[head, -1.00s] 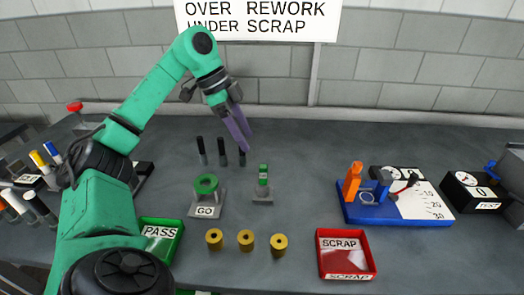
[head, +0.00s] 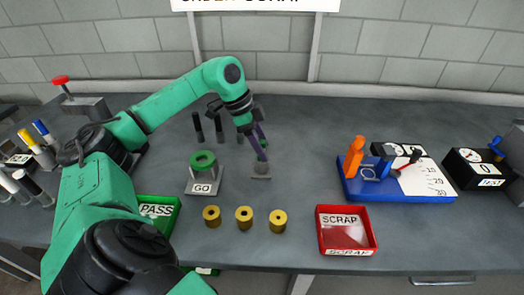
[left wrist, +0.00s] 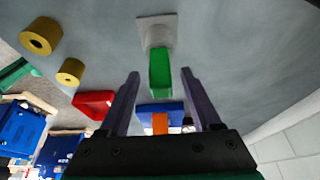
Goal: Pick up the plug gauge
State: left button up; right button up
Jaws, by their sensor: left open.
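The plug gauge has a green handle (left wrist: 160,72) and stands upright in a small grey stand (head: 261,171). In the head view my left gripper (head: 261,148) is over it and hides most of it. In the left wrist view the two purple fingers (left wrist: 160,80) are apart, one on each side of the line to the green handle. The handle shows in the gap near the fingertips, and I cannot tell how deep between them it is. No finger visibly touches it. My right gripper is not in view.
A green GO ring gauge (head: 203,161) stands just left of the stand. Several brass rings (head: 244,218) lie in front. A red SCRAP tray (head: 347,249), green PASS tray (head: 160,239) and blue fixture (head: 398,191) stand around. Black pins (head: 198,127) stand behind.

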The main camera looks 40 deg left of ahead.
pick_arm(q)
grip_shut()
